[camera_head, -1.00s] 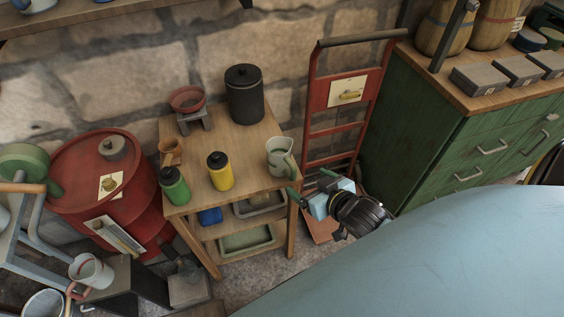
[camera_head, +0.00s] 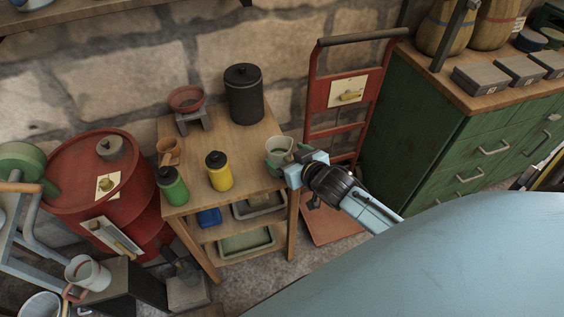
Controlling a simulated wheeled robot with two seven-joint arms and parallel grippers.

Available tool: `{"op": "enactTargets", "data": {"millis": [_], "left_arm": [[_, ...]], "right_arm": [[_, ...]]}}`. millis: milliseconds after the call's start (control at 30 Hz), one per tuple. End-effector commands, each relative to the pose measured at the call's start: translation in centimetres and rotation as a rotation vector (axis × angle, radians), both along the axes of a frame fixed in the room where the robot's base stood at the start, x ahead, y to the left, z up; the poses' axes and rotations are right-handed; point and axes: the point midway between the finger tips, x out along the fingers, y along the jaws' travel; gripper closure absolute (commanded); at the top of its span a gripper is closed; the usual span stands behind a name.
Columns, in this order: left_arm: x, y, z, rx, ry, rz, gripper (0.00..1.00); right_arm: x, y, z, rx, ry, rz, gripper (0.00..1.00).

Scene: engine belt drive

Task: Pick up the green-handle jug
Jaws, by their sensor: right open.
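The green-handle jug (camera_head: 277,148) stands upright near the right edge of the small wooden table (camera_head: 212,201). It is a pale jug with green at its rim. My right gripper (camera_head: 283,166) is open at the jug, reaching in from the right. The gripper covers the jug's lower right side and handle, so I cannot tell whether the fingers touch it. My left gripper is not in view.
A yellow bottle (camera_head: 219,173), a green bottle (camera_head: 173,187), a black canister (camera_head: 244,95) and a red bowl (camera_head: 187,97) share the table. A red hand truck (camera_head: 337,128) stands behind my right arm. A red drum (camera_head: 95,180) is at left.

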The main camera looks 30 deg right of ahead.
Motion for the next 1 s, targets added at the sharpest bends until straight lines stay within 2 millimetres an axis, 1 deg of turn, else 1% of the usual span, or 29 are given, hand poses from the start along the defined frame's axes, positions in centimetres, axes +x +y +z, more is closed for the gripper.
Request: {"op": "enactTargets", "data": {"millis": [33, 100, 200, 300, 500, 567, 900, 1000], "left_arm": [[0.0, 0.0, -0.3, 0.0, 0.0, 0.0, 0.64], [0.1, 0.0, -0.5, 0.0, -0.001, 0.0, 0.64], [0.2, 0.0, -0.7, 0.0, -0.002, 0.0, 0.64], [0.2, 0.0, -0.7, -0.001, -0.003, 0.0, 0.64], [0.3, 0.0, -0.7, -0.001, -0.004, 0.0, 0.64], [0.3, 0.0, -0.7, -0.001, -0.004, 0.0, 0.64], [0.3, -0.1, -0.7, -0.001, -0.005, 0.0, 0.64], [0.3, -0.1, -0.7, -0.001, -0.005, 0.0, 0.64]], "right_arm": [[0.9, -0.1, -0.3, -0.002, -0.002, 0.001, 0.15], [1.8, -0.1, -0.7, -0.002, -0.002, 0.001, 0.15], [2.8, -0.1, -1.2, -0.001, 0.0, 0.0, 0.15], [3.2, 0.0, -1.3, -0.001, 0.0, 0.001, 0.15], [3.2, -0.1, -1.3, -0.001, 0.0, 0.001, 0.15], [3.2, 0.0, -1.3, -0.001, 0.0, 0.001, 0.22], [3.2, 0.0, -1.3, -0.001, 0.0, 0.001, 0.65], [3.2, -0.1, -1.3, -0.001, -0.001, 0.001, 0.66]]}}
